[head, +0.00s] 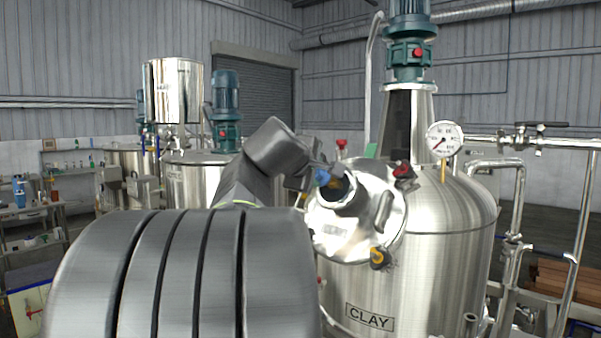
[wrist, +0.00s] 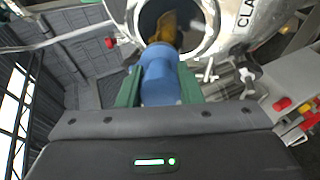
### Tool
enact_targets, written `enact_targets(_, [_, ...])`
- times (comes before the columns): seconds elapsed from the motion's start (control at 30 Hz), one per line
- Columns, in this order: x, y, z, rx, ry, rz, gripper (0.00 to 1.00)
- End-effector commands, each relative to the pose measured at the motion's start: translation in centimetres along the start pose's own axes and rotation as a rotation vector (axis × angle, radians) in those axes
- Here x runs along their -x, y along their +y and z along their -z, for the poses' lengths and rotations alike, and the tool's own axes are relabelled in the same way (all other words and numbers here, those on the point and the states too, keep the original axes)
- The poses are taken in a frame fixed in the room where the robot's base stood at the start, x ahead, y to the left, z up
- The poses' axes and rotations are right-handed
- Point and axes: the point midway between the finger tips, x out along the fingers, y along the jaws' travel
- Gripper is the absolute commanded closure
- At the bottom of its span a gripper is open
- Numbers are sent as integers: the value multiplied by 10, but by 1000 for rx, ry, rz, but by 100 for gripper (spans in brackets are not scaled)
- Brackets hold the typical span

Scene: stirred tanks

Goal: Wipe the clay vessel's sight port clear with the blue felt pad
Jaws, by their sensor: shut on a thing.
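The clay vessel (head: 440,270) is a polished steel tank with a CLAY label, on the right in the head view. Its sight port (head: 349,206) is a short round tube with a dark opening on the tilted round cover. In the wrist view the port's pale ring (wrist: 211,40) surrounds a dark inside with a brownish-yellow patch. My gripper (wrist: 161,82) has green fingers shut on the blue felt pad (wrist: 160,74). The pad also shows small in the head view (head: 322,177), at the port's left edge. Its front end overlaps the port mouth; whether it touches the glass is hidden.
A pressure gauge (head: 444,139) and a green motor (head: 408,50) stand above the vessel. A yellow-and-black knob (head: 379,258) sits low on the cover. Steel pipes (head: 515,200) run at the right. Other tanks (head: 185,180) stand behind my arm.

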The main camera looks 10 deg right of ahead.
Motion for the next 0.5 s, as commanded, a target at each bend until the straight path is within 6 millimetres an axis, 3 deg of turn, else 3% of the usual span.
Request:
enact_targets(0.3, [-3,0,-2,0,-1,0,98])
enact_targets(0.5, [2,0,-15,-2,-2,0,98])
